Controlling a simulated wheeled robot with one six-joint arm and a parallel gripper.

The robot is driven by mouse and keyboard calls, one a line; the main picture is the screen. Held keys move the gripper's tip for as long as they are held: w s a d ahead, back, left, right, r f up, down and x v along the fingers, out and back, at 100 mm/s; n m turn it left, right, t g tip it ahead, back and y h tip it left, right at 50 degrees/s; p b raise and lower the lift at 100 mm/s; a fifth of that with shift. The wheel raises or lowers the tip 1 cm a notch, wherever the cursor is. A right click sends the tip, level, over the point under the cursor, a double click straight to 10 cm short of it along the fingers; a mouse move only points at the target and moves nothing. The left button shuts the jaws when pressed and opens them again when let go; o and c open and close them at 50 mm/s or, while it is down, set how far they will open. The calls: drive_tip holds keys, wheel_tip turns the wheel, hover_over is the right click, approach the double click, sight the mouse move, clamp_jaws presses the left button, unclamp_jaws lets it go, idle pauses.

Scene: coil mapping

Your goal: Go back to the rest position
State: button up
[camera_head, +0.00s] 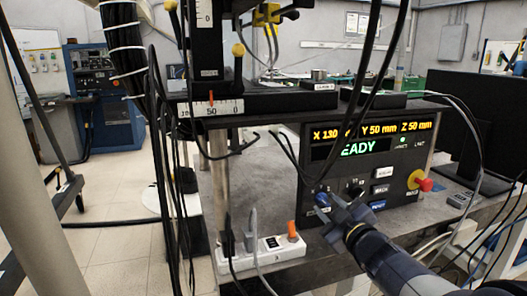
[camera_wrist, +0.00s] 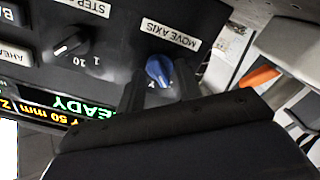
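My gripper (camera_head: 338,208) is in front of the lower left of the black control box (camera_head: 308,150). In the wrist view my gripper (camera_wrist: 161,82) is open, with one dark finger on each side of the blue MOVE AXIS knob (camera_wrist: 159,70). A gap shows between the fingers and the knob; how far the tips are from the panel I cannot tell. The blue knob also shows in the head view (camera_head: 322,199), partly hidden by my gripper. The display (camera_head: 370,130) reads Y 50 mm, Z 50 mm and READY, with cables crossing the X value.
A black step knob (camera_wrist: 70,44) sits beside the blue one. A red stop button (camera_head: 425,184) is at the panel's right. Cables hang in front of the box.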

drive_tip(key=m+p, duration=0.2)
drive_tip(key=m, duration=0.1)
drive_tip(key=m+p, duration=0.1)
drive_tip(key=shift+r+m, duration=0.25)
drive_tip(key=shift+m, duration=0.05)
drive_tip(key=m+p, duration=0.3)
drive_tip(key=m, duration=0.1)
drive_tip(key=m+p, duration=0.5)
drive_tip(key=shift+m, duration=0.4)
drive_tip(key=shift+f+m+p, duration=0.2)
drive_tip(key=shift+m+p, duration=0.65)
drive_tip(key=shift+m, duration=0.15)
drive_tip(key=shift+s+r, duration=0.1)
